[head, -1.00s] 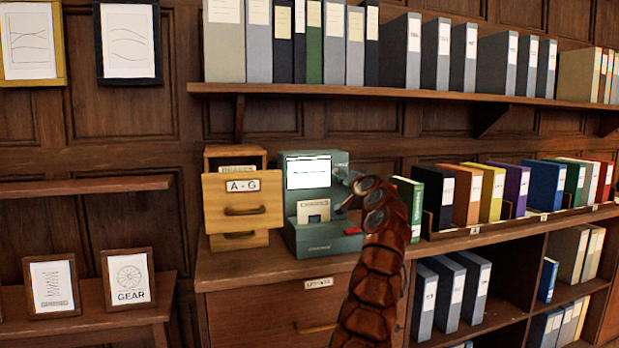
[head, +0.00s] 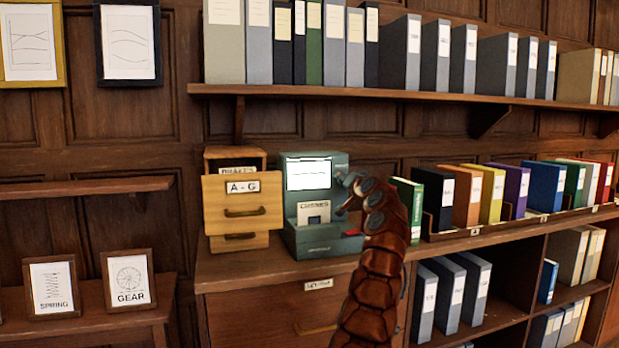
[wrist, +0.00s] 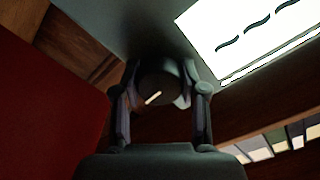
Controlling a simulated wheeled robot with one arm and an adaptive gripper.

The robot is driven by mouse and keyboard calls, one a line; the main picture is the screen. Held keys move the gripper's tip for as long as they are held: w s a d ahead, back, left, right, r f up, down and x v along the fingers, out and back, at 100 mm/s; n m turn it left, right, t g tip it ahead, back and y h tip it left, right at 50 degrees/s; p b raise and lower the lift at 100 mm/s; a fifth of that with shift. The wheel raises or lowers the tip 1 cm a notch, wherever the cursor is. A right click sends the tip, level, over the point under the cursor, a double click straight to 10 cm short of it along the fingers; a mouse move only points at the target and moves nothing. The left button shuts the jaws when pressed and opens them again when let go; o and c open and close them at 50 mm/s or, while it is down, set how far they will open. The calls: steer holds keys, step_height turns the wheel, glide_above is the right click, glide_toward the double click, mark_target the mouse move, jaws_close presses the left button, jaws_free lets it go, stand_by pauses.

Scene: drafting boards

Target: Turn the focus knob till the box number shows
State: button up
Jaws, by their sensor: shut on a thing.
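The green viewer (head: 332,240) stands on the wooden cabinet. Its lit white screen (head: 307,174) shows a thin dark line near the top; I can read no number there. In the wrist view the screen (wrist: 252,30) shows several dark wavy strokes. The dark round focus knob (wrist: 160,82) carries a short white mark, tilted up to the right. My gripper (wrist: 160,95) is shut on the knob, one finger on each side. In the head view my gripper (head: 348,192) is at the viewer's right side, and the knob cannot be made out there.
A wooden card drawer unit (head: 242,207) marked A - G stands close left of the viewer. A green binder (head: 408,195) and a row of coloured binders stand to the right, near my arm. A shelf (head: 360,92) with grey files runs above.

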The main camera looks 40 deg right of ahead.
steer(key=shift+m, duration=0.3)
steer(key=shift+m, duration=0.9)
steer(key=shift+r, duration=0.1)
steer(key=shift+m, duration=0.5)
steer(key=shift+f, duration=0.2)
steer(key=o, duration=1.1)
steer(key=shift+o, duration=0.2)
